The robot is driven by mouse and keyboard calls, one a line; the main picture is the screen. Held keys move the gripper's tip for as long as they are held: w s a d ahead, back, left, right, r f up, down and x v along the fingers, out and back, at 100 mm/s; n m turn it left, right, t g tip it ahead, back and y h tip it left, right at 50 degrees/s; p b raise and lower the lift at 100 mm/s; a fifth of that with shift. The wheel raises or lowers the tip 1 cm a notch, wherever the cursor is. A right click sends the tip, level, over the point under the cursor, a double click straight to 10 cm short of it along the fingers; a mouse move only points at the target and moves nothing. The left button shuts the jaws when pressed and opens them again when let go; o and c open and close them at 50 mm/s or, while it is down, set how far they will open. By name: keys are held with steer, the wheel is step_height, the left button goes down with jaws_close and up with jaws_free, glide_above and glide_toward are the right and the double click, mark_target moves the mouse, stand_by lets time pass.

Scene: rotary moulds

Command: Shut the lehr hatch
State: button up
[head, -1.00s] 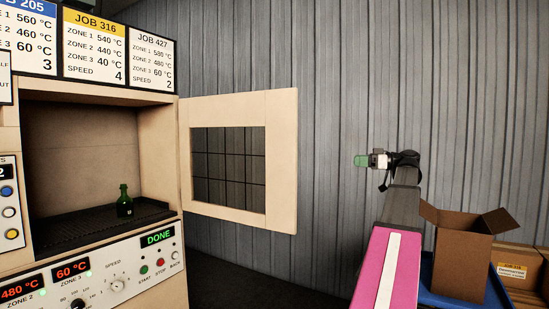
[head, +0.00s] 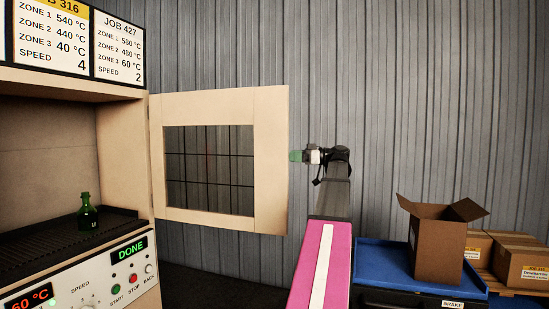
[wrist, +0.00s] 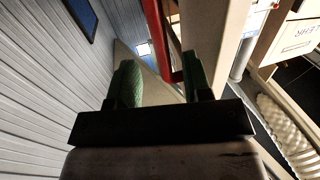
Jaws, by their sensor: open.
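The lehr hatch (head: 270,160) is a beige frame with a dark gridded window, standing wide open to the right of the lehr's opening (head: 45,150). It is hinged on its left side. My gripper (head: 296,156) has green fingertips and is level with the hatch's free right edge, almost against it in the head view; contact cannot be told. In the wrist view my gripper (wrist: 161,85) is open and empty. A beige upright, likely the hatch (wrist: 218,45), and a red bar (wrist: 160,40) show just beyond the fingers.
A green bottle (head: 88,216) stands inside the lehr on the dark ribbed floor. The lehr panel's display (head: 129,250) reads DONE. An open cardboard box (head: 438,245) stands on a blue surface (head: 385,265) at right, with closed boxes (head: 518,262) beyond. A grey corrugated wall (head: 400,100) is behind.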

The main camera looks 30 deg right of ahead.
mark_target(276, 156)
steer(key=x, duration=0.7)
steer(key=shift+a, duration=0.1)
jaws_close()
